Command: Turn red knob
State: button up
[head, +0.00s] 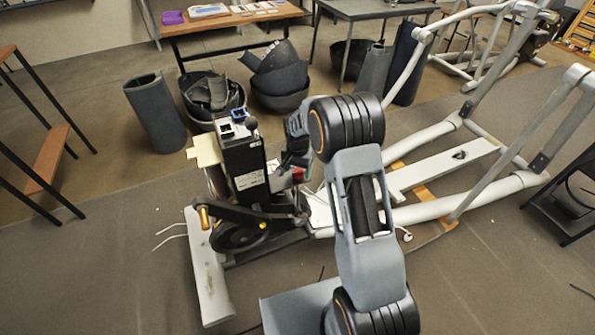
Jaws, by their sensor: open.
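A small red knob (298,174) shows at the right side of the black drive unit (243,165) of the elliptical machine. My gripper (293,164) is at the end of my arm, close beside the knob and partly behind my forearm. It is open. The fingertips are small and dark here, so I cannot tell whether they stand around the knob or touch it.
The machine's pulley wheel (238,236) and white front foot (208,270) lie at the lower left. White frame rails (445,178) run to the right. Rolled mats (155,112) and black bins (208,98) stand behind. A wooden table (235,20) is at the back.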

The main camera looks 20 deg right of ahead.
jog(key=shift+f, duration=0.35)
jog(key=c, duration=0.9)
